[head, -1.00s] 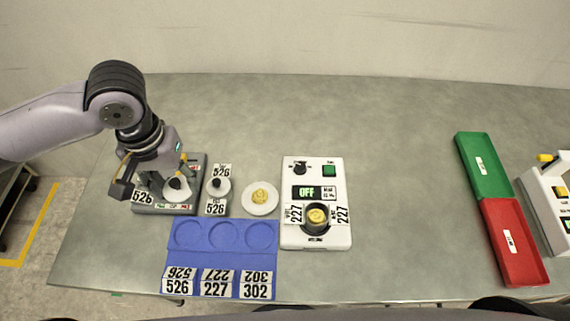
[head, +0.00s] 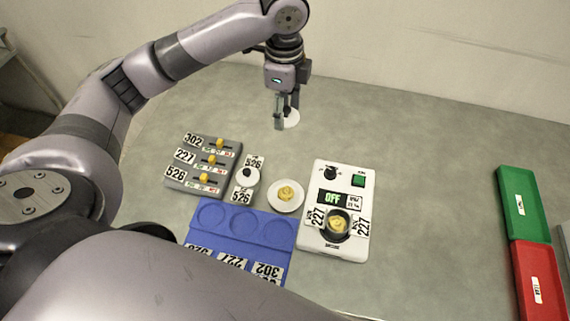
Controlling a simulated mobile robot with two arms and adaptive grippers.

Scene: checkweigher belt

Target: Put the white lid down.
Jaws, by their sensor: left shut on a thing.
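My left gripper (head: 285,112) points down over the back middle of the table and is shut on the white lid (head: 292,120) by its black knob. Part of the lid is hidden behind the fingers. I cannot tell whether the lid touches the table or hangs just above it. A white pot labelled 526 (head: 239,196), with a dark knob on top, stands between the grey panel and the small white plate. My right gripper is not in view.
A grey slider panel (head: 177,173), a blue tray with round recesses (head: 274,222), a white plate with yellow contents (head: 284,206) and a white device reading OFF (head: 322,178) stand in front. Green (head: 520,180) and red (head: 528,255) trays lie at right. The back table is clear.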

